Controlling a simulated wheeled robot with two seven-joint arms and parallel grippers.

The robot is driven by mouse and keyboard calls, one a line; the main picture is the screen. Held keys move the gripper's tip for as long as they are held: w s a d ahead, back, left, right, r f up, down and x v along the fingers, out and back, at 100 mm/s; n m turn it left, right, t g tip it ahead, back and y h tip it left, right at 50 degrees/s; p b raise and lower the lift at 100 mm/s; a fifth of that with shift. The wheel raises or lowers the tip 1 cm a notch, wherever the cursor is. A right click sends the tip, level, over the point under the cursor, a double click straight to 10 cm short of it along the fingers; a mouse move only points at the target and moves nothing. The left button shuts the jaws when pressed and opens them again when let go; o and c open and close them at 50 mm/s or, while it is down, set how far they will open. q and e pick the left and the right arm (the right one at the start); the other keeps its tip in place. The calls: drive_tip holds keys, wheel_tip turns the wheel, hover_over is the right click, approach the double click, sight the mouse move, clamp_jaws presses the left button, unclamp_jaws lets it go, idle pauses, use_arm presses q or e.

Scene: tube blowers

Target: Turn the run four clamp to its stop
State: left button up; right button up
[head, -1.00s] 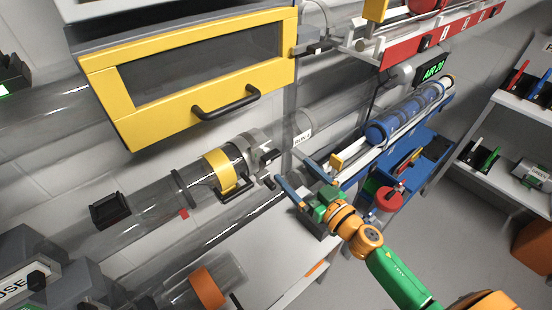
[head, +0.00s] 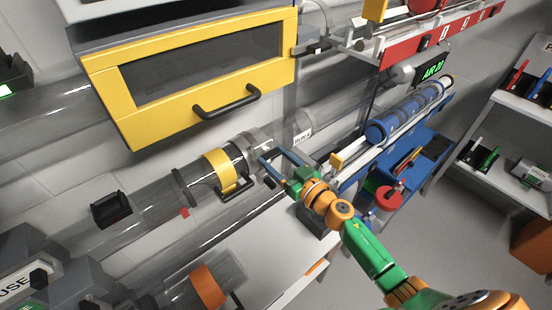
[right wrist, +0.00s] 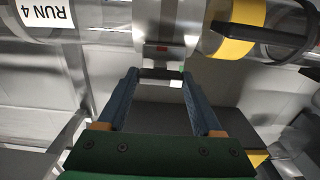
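The run four clamp is a silver metal collar (head: 257,138) around the clear tube, beside the yellow band. In the right wrist view the collar (right wrist: 166,28) is at top centre, with a small red mark low on it. A dark bar (right wrist: 160,73) sticks out below the collar. My right gripper (head: 274,156) is at the collar; its blue fingers are spread apart. In the right wrist view the right gripper (right wrist: 160,78) has one fingertip on each side of the dark bar, and I cannot tell whether they touch it. My left gripper is not in view.
A "RUN 4" label (right wrist: 48,13) marks the tube, left of the collar in the wrist view. The yellow band (head: 219,170) with a black handle adjoins the clamp. A yellow-framed cabinet (head: 110,92) hangs above. A blue rack (head: 400,165) stands to the right.

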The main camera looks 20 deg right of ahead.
drive_tip(key=c, duration=0.4)
drive_tip(key=shift+n, duration=0.3)
drive_tip(key=n, duration=0.2)
drive_tip(key=shift+n, duration=0.4)
drive_tip(key=n, duration=0.3)
drive_tip(key=shift+n, duration=0.3)
drive_tip(key=n, duration=0.5)
drive_tip(key=shift+n+b, duration=0.3)
drive_tip(key=n, duration=0.5)
drive_tip(key=shift+b, duration=0.4)
drive_tip(key=shift+n, duration=0.3)
